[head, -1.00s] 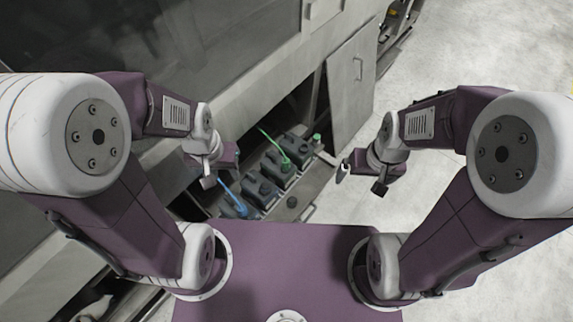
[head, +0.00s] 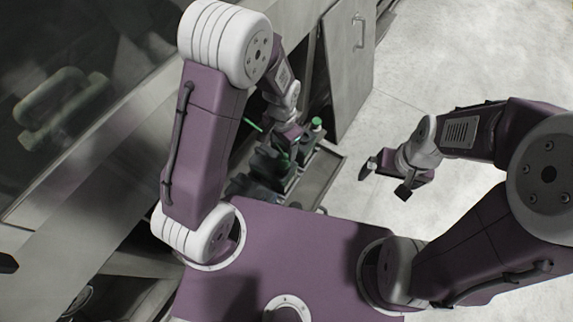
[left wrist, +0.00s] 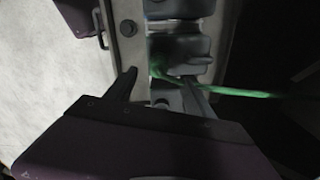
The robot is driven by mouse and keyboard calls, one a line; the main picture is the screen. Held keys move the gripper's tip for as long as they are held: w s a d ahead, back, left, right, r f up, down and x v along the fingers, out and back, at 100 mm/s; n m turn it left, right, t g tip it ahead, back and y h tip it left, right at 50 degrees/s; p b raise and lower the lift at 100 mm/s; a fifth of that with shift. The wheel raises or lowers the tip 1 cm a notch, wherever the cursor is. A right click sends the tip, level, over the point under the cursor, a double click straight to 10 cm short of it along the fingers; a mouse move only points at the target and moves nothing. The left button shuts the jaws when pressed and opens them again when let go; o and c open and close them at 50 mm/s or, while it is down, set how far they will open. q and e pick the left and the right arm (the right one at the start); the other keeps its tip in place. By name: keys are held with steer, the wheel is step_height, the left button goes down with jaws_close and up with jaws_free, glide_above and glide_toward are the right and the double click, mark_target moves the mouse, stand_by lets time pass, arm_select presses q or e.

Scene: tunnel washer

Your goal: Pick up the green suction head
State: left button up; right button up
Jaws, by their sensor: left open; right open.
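The green suction head is mostly hidden by my left gripper in the head view; its green hose (head: 253,126) shows to the left of the gripper. In the left wrist view the green head (left wrist: 156,68) shows between the fingertips, with its hose (left wrist: 240,93) running right. My left gripper (head: 286,146) is over the canisters, and its open fingers (left wrist: 160,77) point at the canister with the green head. Whether they touch it I cannot tell. My right gripper (head: 386,181) is open and empty over the floor.
Dark canisters (head: 268,166) stand in a tray (head: 322,168) inside the open cabinet, one with a green cap (head: 316,124). The open cabinet door (head: 350,75) stands behind. The floor on the right (head: 450,50) is clear.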

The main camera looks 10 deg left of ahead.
mark_target(283, 156)
arm_select(q)
steer(key=shift+s+r, duration=0.1)
steer(key=shift+r, duration=0.05)
step_height(283, 156, down, 4)
steer(key=shift+r+b, duration=0.2)
steer(key=shift+b, duration=0.65)
step_height(283, 156, down, 6)
steer(key=b, duration=0.3)
steer(key=shift+d+r, duration=0.1)
steer(key=shift+r, duration=0.15)
jaws_close()
